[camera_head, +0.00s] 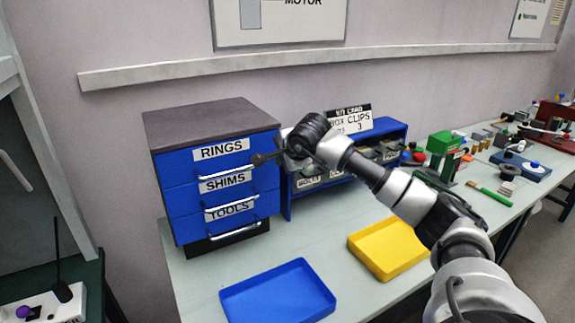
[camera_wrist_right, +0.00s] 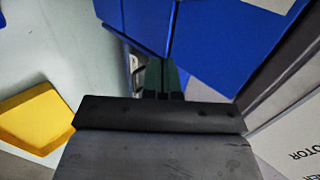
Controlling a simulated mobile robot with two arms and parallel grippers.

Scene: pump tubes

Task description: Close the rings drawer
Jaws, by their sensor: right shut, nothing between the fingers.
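The rings drawer (camera_head: 222,158) is the top drawer of a blue cabinet with a dark top. It has a white RINGS label and a silver bar handle. Its front looks flush or nearly flush with the drawers below; I cannot tell if a small gap remains. My right gripper (camera_head: 262,158) is shut and empty, at the right end of the rings drawer's front, near the handle. I cannot tell if it touches. In the right wrist view the shut fingertips (camera_wrist_right: 162,78) point at the cabinet's blue surface (camera_wrist_right: 220,45). My left gripper is out of view.
Below are the shims drawer (camera_head: 220,190) and tools drawer (camera_head: 223,214). A blue bin rack (camera_head: 392,130) stands right of the cabinet, behind my right arm. A blue tray (camera_head: 277,292) and a yellow tray (camera_head: 388,250) lie on the bench in front.

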